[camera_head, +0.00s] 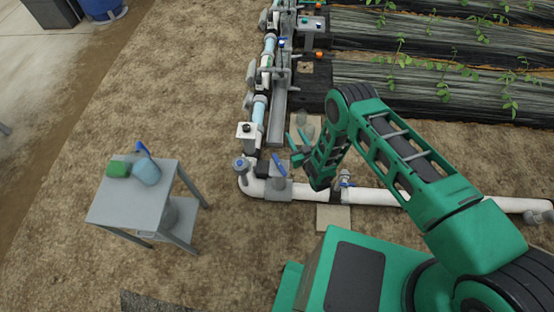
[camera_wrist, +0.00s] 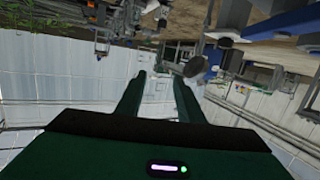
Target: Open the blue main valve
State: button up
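A blue lever handle (camera_head: 279,165) stands tilted on a grey block at the corner of the white pipe; it looks like the main valve. My gripper (camera_head: 297,137) is just above and to the right of it, apart from it as far as I can tell. In the wrist view my gripper's two green fingers (camera_wrist: 160,82) are spread with nothing between them. A large blue part (camera_wrist: 268,28) shows at the upper right of the wrist view, clear of the fingers; I cannot tell whether it is the same lever.
A grey side table (camera_head: 110,205) carries a green sponge and a blue item. Bare soil lies between table and pipes.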

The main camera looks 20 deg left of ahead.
aim_at(276, 158)
jog(key=s+f, duration=0.2)
jog(key=s, duration=0.1)
jog(key=s+f+y, duration=0.1)
jog(key=s+f, duration=0.1)
jog(key=s, duration=0.2)
jog(key=s+f+y, duration=0.1)
jog(key=s+f, duration=0.1)
jog(key=s, duration=0.2)
jog(key=shift+s+a+f+n, duration=0.15)
jog(key=shift+a+f+n, duration=0.05)
jog(key=shift+a+n, duration=0.1)
jog(key=s+d+f+y, duration=0.1)
jog(key=s+d+f, duration=0.1)
jog(key=s+f, duration=0.15)
jog(key=x, duration=0.6)
jog(key=r+x, duration=0.1)
jog(key=x, duration=0.3)
jog(key=shift+s+a, duration=0.2)
jog(key=shift+s, duration=0.05)
jog(key=shift+c, duration=0.3)
jog(key=shift+f, duration=0.1)
grip_shut()
